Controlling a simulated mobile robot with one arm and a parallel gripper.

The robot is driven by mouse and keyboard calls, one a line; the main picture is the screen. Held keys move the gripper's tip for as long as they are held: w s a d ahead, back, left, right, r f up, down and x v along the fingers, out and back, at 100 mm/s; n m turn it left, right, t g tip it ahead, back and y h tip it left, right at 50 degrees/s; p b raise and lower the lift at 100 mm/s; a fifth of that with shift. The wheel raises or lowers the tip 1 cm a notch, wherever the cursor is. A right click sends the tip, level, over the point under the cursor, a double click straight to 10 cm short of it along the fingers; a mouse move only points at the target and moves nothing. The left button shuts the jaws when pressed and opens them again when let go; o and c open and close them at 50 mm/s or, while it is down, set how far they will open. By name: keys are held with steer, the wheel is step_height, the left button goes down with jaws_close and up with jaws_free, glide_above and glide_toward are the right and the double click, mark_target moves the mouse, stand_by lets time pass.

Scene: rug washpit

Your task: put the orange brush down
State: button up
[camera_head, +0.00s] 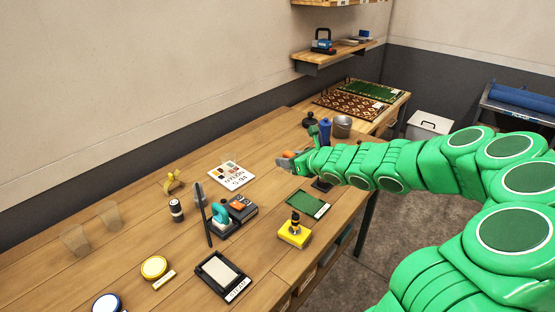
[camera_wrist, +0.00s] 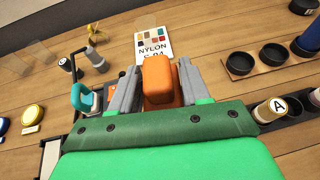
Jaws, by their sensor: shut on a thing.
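My gripper (camera_wrist: 156,92) is shut on the orange brush (camera_wrist: 157,78), whose rounded orange body stands between the two grey fingers in the wrist view. In the head view my gripper (camera_head: 296,163) is over the far part of the wooden bench, and a small piece of the orange brush (camera_head: 287,154) shows at its tip. The brush's underside is hidden, and I cannot tell whether it touches the bench (camera_head: 145,225).
A NYLON card (camera_head: 231,176) lies left of my gripper. A green sample (camera_head: 308,203) and a yellow block (camera_head: 294,234) are nearer. A blue bottle (camera_head: 325,130) and metal cup (camera_head: 342,126) stand behind. Dark round dishes (camera_wrist: 272,54) show right in the wrist view.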

steer(key=shift+r, duration=0.25)
steer(key=w+d+f+m+t+h, duration=0.1)
steer(key=w+d+f+m+h, duration=0.1)
steer(key=w, duration=0.6)
steer(key=w+d+f+m+t+h, duration=0.1)
steer(key=w+d+f+m+h, duration=0.2)
steer(key=w+d, duration=0.3)
steer(key=shift+w+d+f, duration=0.15)
steer(key=shift+w+f, duration=0.4)
steer(key=shift+w, duration=1.25)
steer(key=shift+w+h, duration=0.3)
steer(key=shift+w, duration=0.05)
